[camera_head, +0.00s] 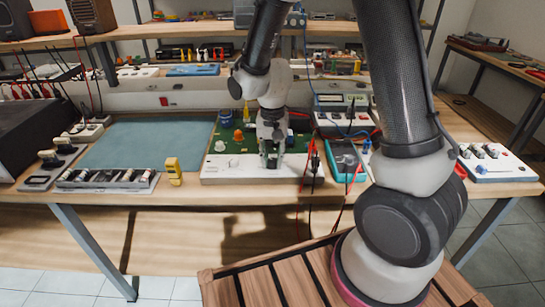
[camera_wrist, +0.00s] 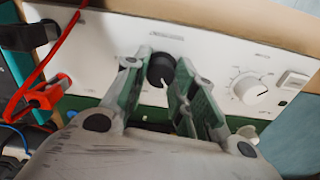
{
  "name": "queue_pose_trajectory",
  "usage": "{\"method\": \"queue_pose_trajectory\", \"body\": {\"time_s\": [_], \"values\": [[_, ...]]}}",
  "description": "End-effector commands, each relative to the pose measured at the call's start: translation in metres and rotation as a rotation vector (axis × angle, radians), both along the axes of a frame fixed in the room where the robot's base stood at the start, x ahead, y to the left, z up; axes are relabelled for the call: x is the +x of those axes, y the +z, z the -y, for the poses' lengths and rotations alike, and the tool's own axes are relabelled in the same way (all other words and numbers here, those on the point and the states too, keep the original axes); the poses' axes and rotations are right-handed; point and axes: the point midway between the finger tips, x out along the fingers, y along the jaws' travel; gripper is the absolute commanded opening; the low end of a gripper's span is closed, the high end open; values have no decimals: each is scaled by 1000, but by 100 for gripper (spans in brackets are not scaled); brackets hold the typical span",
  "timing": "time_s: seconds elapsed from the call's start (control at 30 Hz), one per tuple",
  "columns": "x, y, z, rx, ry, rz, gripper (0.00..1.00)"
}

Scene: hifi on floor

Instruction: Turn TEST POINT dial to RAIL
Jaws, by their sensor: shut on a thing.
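My gripper (camera_head: 270,158) is at the front of a white panel (camera_head: 226,167) on the workbench. In the wrist view my gripper (camera_wrist: 164,82) has its two green-sided fingers closed around a black dial (camera_wrist: 160,67). A white pointer mark on the dial faces toward the bottom of the wrist picture. Small print sits above the dial on the panel, too blurred to read, so I cannot tell TEST POINT or RAIL. In the head view my gripper hides this dial.
A white dial (camera_wrist: 248,87) with a printed scale is on the same panel. A red clip (camera_wrist: 47,93) and cable are close on the other side. A yellow block (camera_head: 174,171) stands left, near the bench edge. A teal mat (camera_head: 145,146) lies clear.

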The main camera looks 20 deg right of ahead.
Motion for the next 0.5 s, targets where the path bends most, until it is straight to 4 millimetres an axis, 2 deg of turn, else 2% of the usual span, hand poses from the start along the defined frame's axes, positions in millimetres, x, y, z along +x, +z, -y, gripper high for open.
{"method": "queue_pose_trajectory", "body": {"time_s": [0.5], "values": [[1,0,-1,0,489,2,3]]}}
